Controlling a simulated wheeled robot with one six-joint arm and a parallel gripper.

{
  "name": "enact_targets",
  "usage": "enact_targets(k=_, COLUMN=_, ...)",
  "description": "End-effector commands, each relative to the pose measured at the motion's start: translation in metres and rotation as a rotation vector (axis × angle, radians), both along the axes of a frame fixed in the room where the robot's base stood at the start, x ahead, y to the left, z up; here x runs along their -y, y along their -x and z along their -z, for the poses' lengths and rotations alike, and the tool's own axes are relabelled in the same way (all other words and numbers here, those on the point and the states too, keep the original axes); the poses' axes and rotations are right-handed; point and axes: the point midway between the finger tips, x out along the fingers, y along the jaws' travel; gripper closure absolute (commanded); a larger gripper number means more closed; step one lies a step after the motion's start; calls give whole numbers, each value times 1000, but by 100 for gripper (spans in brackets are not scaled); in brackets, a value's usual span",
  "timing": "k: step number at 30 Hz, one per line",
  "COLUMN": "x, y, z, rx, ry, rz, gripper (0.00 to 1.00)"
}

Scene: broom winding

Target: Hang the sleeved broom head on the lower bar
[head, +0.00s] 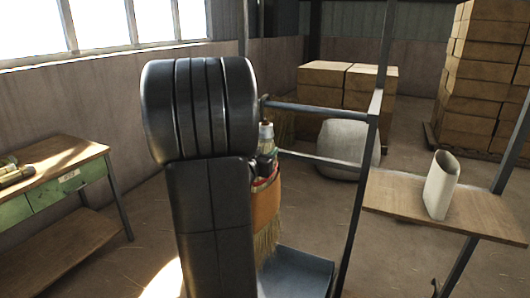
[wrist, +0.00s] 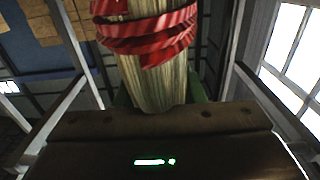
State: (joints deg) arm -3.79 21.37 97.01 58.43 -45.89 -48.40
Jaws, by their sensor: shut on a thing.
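The broom head (head: 264,242) hangs roughly upright beside my dark arm, straw ends down, with an orange sleeve (head: 266,208) around its middle and red winding above the sleeve. My arm hides its left side. In the wrist view its pale straw (wrist: 150,80) carries several turns of red cord (wrist: 150,32). My gripper (head: 266,164) is shut on the broom head; its fingertips are mostly hidden. The lower bar (head: 322,159) of the metal frame runs to the right, just beside the broom's upper part. I cannot tell whether they touch.
An upper bar (head: 320,109) crosses the frame above. A blue-grey tray (head: 305,274) lies low beneath. A wooden shelf (head: 395,197) with a white vessel (head: 441,186) stands right. A workbench (head: 62,160) stands left. Cardboard boxes (head: 340,87) and a pale sack-like object (head: 347,146) are behind.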

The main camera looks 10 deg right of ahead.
Motion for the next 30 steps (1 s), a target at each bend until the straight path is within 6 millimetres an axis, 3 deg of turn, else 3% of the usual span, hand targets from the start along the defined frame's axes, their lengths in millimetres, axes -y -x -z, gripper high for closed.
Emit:
enact_targets(k=2, x=0, y=0, z=-1, rx=2, ry=1, rz=0, gripper=100)
enact_targets(k=3, x=0, y=0, z=-1, rx=2, ry=1, rz=0, gripper=60)
enact_targets(k=6, x=0, y=0, z=-1, rx=2, ry=1, rz=0, gripper=40)
enact_targets(k=19, x=-6, y=8, z=0, rx=1, ry=1, rz=-2, gripper=38)
enact_targets(k=30, x=-51, y=74, z=0, rx=2, ry=0, rz=-5, gripper=38)
